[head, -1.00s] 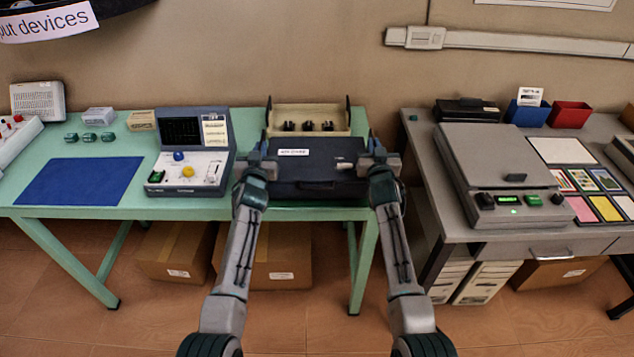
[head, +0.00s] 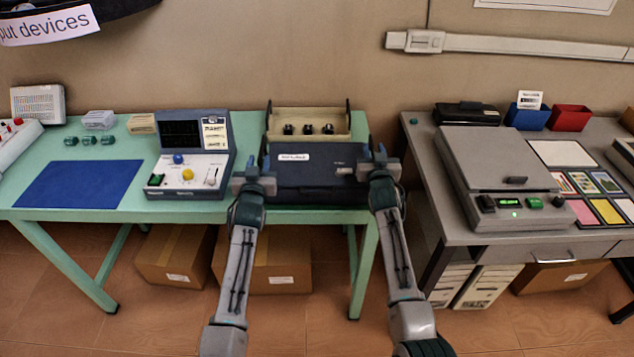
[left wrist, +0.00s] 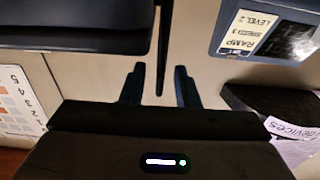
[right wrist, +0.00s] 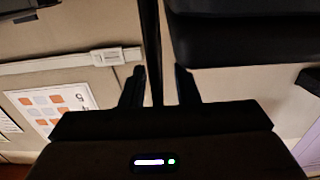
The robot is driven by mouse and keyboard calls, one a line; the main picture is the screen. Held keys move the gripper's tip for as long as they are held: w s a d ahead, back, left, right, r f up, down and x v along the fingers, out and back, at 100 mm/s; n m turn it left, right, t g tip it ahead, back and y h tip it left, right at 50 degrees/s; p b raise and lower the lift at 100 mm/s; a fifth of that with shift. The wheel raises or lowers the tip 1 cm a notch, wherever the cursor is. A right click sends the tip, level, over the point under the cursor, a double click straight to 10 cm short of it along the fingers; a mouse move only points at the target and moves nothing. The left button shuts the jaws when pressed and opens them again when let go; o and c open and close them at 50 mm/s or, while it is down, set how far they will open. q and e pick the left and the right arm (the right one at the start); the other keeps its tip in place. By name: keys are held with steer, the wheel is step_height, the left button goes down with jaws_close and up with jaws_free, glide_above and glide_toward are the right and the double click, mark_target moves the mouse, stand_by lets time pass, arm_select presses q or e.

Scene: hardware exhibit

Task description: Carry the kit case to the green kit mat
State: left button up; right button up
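The kit case is a dark navy box (head: 317,185) with a white label, at the front right part of the pale green table (head: 140,207). My left gripper (head: 258,168) is at its left side and my right gripper (head: 379,163) at its right side. In the left wrist view, the left fingers (left wrist: 159,88) are apart, with a thin dark bar between them. In the right wrist view, the right fingers (right wrist: 160,88) are likewise apart around a thin dark bar. I cannot tell whether the case rests fully on the table. No green mat stands out; a blue mat (head: 78,184) lies left.
A beige tray (head: 340,121) with dark knobs stands close behind the case. A grey instrument (head: 192,150) stands to its left. A grey desk (head: 480,236) with a flat lidded device (head: 490,155) is at right, across a gap. Cardboard boxes (head: 175,253) sit under the table.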

steer(key=shift+s, duration=0.15)
arm_select(q)
steer(key=s, duration=0.8)
arm_select(e)
steer(key=s, duration=1.1)
steer(key=shift+s, duration=0.4)
